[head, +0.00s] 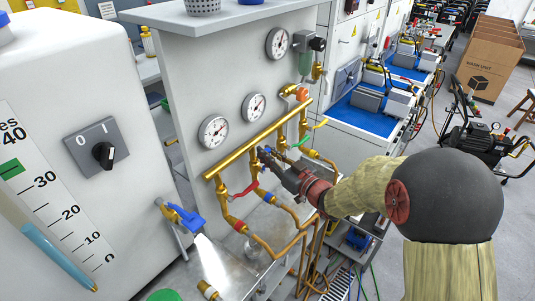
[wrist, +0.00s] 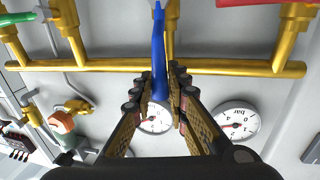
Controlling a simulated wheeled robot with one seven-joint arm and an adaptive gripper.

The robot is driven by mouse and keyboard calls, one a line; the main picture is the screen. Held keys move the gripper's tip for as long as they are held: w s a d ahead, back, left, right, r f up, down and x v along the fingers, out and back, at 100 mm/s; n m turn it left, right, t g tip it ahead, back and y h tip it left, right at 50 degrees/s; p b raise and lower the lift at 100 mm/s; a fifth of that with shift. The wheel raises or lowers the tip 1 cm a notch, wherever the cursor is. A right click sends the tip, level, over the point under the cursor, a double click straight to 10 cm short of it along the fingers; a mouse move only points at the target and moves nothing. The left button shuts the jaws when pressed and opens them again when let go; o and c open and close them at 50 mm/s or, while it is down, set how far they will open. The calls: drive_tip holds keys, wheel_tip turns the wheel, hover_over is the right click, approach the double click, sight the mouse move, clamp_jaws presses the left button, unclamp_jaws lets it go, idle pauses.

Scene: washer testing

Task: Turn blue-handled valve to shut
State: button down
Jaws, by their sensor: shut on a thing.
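The blue valve handle (wrist: 158,50) is a long narrow lever. In the wrist view it runs between my gripper's two fingers (wrist: 157,82), with its far end reaching up past the brass pipe. In the head view my gripper (head: 268,157) is at the brass pipework on the panel, shut on this handle. Only a small blue bit of the handle (head: 267,149) shows there beside the fingers; the rest and the valve body are hidden.
A brass manifold pipe (head: 240,150) crosses the panel under pressure gauges (head: 214,131). A red handle (head: 246,188) and a green handle (head: 302,142) flank my gripper closely. Another blue-handled fitting (head: 184,217) stands at lower left. Copper tubes (head: 296,240) bend below.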

drive_tip(key=w+d+f+m+g+p, duration=0.2)
drive_tip(key=w+f+m+p, duration=0.1)
drive_tip(key=m+p, duration=0.5)
drive_tip(key=w+d+f+m+g+p, duration=0.1)
drive_tip(key=w+d+f+m+p, duration=0.2)
drive_tip(key=f+m+p, duration=0.3)
drive_tip(key=shift+w+d+m+g+y+p, duration=0.45)
drive_tip(key=shift+m+p, duration=0.45)
drive_tip(key=shift+p, duration=0.9)
drive_tip(key=shift+a+f, duration=0.1)
drive_tip(key=shift+f, duration=0.05)
drive_tip(key=c, duration=1.9)
unclamp_jaws()
drive_tip(key=shift+w, duration=0.1)
drive_tip(key=shift+o, duration=0.8)
